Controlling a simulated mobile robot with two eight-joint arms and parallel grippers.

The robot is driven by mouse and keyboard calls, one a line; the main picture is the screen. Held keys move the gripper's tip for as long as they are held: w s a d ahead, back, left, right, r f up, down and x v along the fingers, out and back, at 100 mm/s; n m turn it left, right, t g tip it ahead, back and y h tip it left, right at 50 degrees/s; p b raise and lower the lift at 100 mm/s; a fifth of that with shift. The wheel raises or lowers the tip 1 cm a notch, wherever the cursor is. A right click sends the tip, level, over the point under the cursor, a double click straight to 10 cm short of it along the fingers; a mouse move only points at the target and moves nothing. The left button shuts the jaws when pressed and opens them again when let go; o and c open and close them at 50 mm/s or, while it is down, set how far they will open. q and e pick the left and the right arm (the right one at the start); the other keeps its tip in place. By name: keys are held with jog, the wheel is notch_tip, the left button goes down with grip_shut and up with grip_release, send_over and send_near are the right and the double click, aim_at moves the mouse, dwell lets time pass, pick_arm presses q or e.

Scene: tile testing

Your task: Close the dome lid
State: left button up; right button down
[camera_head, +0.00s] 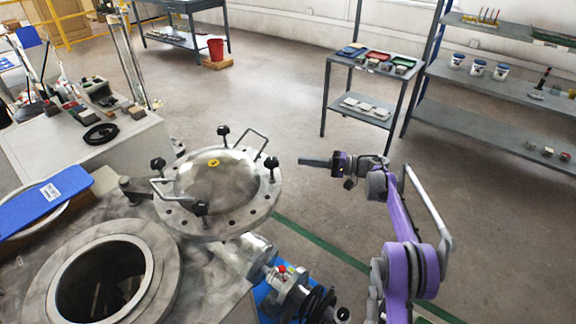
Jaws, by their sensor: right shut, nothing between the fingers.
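The round metal dome lid (224,178) is swung out to the right of the open vessel. It has black knobs around its flange, two bar handles and a yellow label on top. The vessel opening (112,284) is a dark round hole in a metal flange at the lower left, uncovered. My right gripper (304,161), on a purple arm, is just right of the lid, apart from it, pointing left. Its fingers are shut and empty, near the level of the far bar handle (255,140). My left gripper is not in view.
A pipe fitting with a red knob (283,270) sits below the lid. A blue board (47,199) lies at the left. A white bench (87,150) stands behind. A cart (369,85) and shelves (505,118) stand at the back right, with open floor before them.

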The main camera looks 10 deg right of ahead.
send_over(279, 178)
jog(key=w, duration=0.4)
jog(key=shift+a+r, duration=0.1)
jog(key=s, duration=0.2)
jog(key=shift+s+d, duration=0.25)
jog(key=shift+s, duration=0.8)
jog(key=shift+a, duration=0.1)
